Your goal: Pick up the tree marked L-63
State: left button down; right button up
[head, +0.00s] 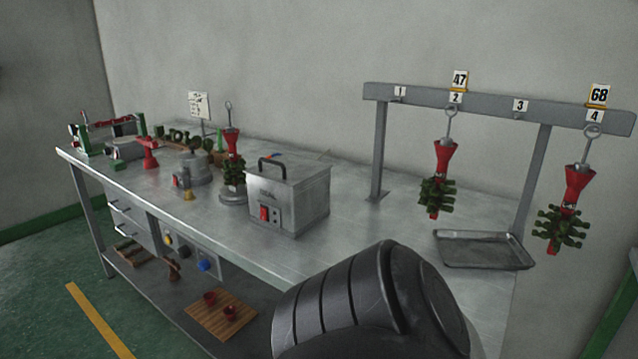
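Three wax trees with red cones and dark green branches are in the head view. One tree (437,184) hangs from the rack at position 2, under a tag 47. Another tree (563,215) hangs at position 4, under a tag 68. A third tree (234,172) stands upright on a round metal base on the bench, left of the metal box. Small marks show on the hanging trees' red cones, but they are too small to read, so I cannot tell which tree is L-63. Neither gripper is in view; a dark link of my arm fills the bottom middle.
A grey rack (488,108) stands on the steel bench (345,235), its positions 1 and 3 empty. A shallow tray (484,250) lies below it. A metal box (290,195) with a handle stands mid-bench. Several small tools and a white sign (199,105) are at the left.

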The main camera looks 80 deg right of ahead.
aim_at(560, 229)
jog(key=u, duration=0.05)
jog(key=k, duration=1)
jog(key=z, duration=0.35)
